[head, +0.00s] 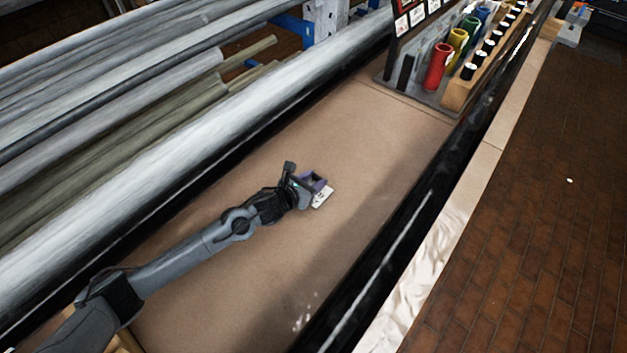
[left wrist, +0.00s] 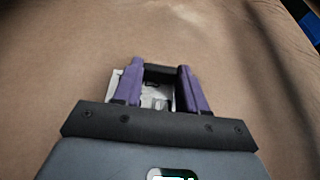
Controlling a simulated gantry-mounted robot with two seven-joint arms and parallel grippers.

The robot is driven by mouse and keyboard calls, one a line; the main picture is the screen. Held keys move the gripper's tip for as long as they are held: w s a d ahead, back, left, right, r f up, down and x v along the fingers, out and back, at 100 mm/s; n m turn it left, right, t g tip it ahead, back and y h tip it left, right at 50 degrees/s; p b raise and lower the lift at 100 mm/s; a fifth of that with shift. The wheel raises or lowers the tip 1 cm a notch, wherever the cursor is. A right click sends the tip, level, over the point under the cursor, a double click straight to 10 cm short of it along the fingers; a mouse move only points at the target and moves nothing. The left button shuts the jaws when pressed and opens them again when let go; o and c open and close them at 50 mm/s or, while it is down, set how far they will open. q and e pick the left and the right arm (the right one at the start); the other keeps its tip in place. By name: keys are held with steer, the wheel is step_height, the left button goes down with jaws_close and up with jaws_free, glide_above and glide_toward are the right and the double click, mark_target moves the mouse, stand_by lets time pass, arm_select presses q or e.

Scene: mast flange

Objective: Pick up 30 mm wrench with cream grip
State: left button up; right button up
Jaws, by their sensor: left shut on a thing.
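My left gripper (head: 315,185) is low over the tan bench surface (head: 370,150), near its middle. Its two purple fingers (left wrist: 162,85) are shut on a small white piece with dark print (head: 322,197). The same white piece (left wrist: 155,100) shows between the fingers in the left wrist view, with a dark bar across the fingertips. Most of it is hidden, and I cannot tell whether it touches the surface. I cannot make out a wrench with a cream grip in either view. My right gripper is not in view.
A rack at the top right holds red (head: 438,66), yellow and other coloured cylinders, beside a wooden block (head: 461,93) with several black, white-topped pieces. Long grey pipes (head: 150,125) run along the left. A black rail (head: 400,230) edges the right. The tan surface around my gripper is clear.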

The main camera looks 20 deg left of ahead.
arm_select(q)
steer(key=shift+f, duration=0.1)
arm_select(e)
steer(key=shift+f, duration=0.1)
arm_select(q)
steer(key=shift+f, duration=0.15)
steer(key=o, duration=1)
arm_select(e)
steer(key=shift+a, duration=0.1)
arm_select(q)
steer(key=shift+r, duration=0.4)
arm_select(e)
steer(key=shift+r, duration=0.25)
arm_select(q)
steer(key=p+v, duration=0.2)
steer(key=v, duration=1)
steer(key=shift+f, duration=0.15)
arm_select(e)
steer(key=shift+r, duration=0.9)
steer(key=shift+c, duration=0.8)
